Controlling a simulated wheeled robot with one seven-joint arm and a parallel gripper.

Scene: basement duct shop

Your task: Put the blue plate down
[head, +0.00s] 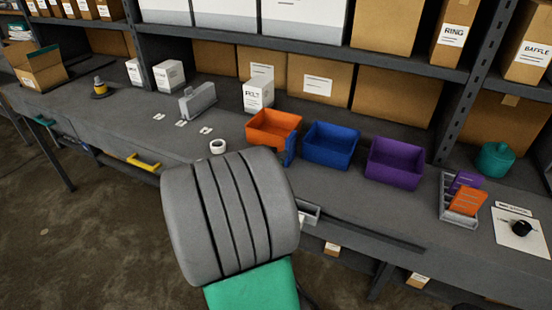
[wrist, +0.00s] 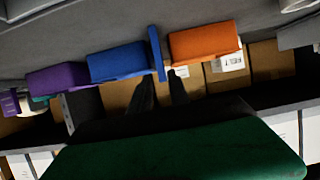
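The blue plate (wrist: 157,55) shows edge-on and narrow in the wrist view, with its near end between the two dark fingertips of my gripper (wrist: 162,78). My gripper is shut on it. In the head view a piece of the blue plate (head: 289,150) shows between the orange bin (head: 272,130) and the blue bin (head: 329,146), close to both. My grey arm hides the gripper and the plate's lower part there. I cannot tell whether the plate touches the bench (head: 225,100).
A purple bin (head: 394,163) stands right of the blue bin. A grey rack (head: 447,208) at the right holds a purple plate (head: 466,181) and an orange plate (head: 467,201). A teal pot (head: 495,160) and a white tape roll (head: 217,146) stand on the bench. Shelves with boxes rise behind.

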